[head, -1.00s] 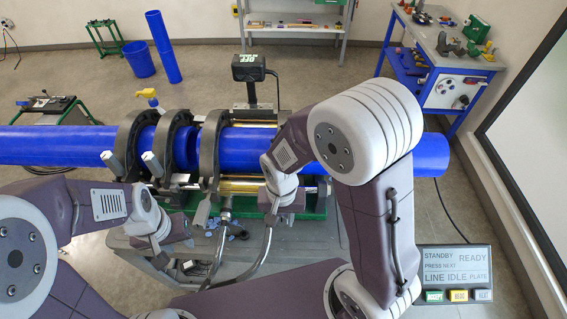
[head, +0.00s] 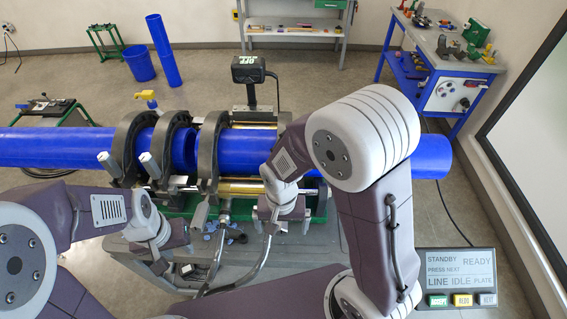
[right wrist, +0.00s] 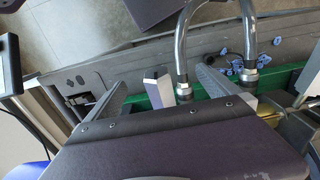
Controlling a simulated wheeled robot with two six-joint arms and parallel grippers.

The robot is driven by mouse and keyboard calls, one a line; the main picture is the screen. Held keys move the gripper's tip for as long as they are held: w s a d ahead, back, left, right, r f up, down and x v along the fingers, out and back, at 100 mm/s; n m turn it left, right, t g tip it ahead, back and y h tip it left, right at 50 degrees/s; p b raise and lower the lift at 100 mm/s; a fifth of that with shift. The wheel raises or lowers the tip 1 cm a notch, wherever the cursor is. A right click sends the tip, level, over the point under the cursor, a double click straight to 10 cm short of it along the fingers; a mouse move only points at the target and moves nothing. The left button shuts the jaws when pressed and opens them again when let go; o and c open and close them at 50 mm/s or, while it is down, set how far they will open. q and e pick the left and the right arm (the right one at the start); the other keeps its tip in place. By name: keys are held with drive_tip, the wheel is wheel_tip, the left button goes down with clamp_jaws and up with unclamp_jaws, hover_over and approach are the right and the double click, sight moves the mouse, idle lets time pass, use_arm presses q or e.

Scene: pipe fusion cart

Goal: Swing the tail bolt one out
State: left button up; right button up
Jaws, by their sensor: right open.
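My right gripper (head: 277,222) is at the front of the fusion machine, below the blue pipe in the head view. In the right wrist view its two fingers (right wrist: 163,92) are apart. A grey bolt handle with a pale end (right wrist: 157,88), likely tail bolt one, shows between them; I cannot tell whether a finger touches it. In the head view that bolt is hidden by my right arm. Two other grey bolt handles (head: 110,163) (head: 150,165) stand at the left clamps. My left gripper (head: 165,255) hangs left of the hoses; its fingers are unclear.
The blue pipe (head: 50,147) runs through dark clamp rings (head: 211,150) on the green frame (right wrist: 290,78). Two curved metal hoses (head: 268,245) rise in front, close to my right gripper. Blue shavings (right wrist: 238,68) lie beside them. A status panel (head: 455,270) is at lower right.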

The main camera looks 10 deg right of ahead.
wheel_tip(320, 180, up, 9)
drive_tip(key=p, duration=0.9)
drive_tip(key=shift+r, duration=0.15)
